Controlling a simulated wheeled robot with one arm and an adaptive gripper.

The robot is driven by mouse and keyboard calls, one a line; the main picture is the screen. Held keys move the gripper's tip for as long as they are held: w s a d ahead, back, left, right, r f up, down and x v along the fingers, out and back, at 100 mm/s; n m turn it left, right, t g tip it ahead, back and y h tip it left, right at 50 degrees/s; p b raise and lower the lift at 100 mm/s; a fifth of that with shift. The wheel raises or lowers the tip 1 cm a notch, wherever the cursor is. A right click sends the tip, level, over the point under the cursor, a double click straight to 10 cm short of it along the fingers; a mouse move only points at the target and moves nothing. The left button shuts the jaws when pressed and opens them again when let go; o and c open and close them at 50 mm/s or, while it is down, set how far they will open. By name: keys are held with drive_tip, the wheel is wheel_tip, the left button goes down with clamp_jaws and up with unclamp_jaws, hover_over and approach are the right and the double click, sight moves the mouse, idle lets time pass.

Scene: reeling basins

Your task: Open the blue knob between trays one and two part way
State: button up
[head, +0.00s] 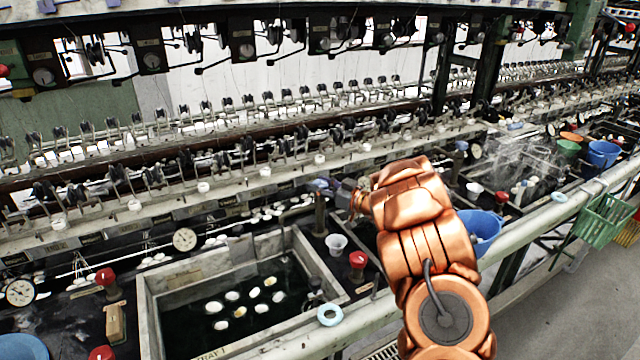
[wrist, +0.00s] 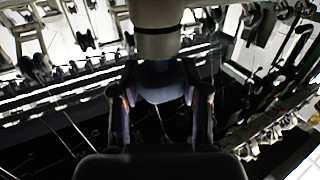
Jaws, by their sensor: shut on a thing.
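My gripper (head: 342,196) reaches over the machine's far ledge, to the right of tray one. In the wrist view my gripper (wrist: 160,92) has one finger on each side of a dark blue rounded knob (wrist: 160,80), shut on it. The knob sits against a pale grey cylinder. How far the knob is turned cannot be told. Tray one (head: 147,300) is a stone-rimmed basin of dark water with several white cocoons. Tray two is not clearly seen behind my arm.
Red knobs (head: 358,259) stand on posts near tray one. A white cup (head: 336,243) and a pale blue ring (head: 330,314) are close to my arm. A blue bucket (head: 482,228) is behind it. A long pipe rail (head: 530,232) runs along the front; the aisle floor is clear.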

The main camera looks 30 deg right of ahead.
drive_tip(key=o, duration=1.2)
drive_tip(key=shift+c, duration=0.2)
drive_tip(key=shift+s, duration=0.1)
drive_tip(key=v, duration=1.2)
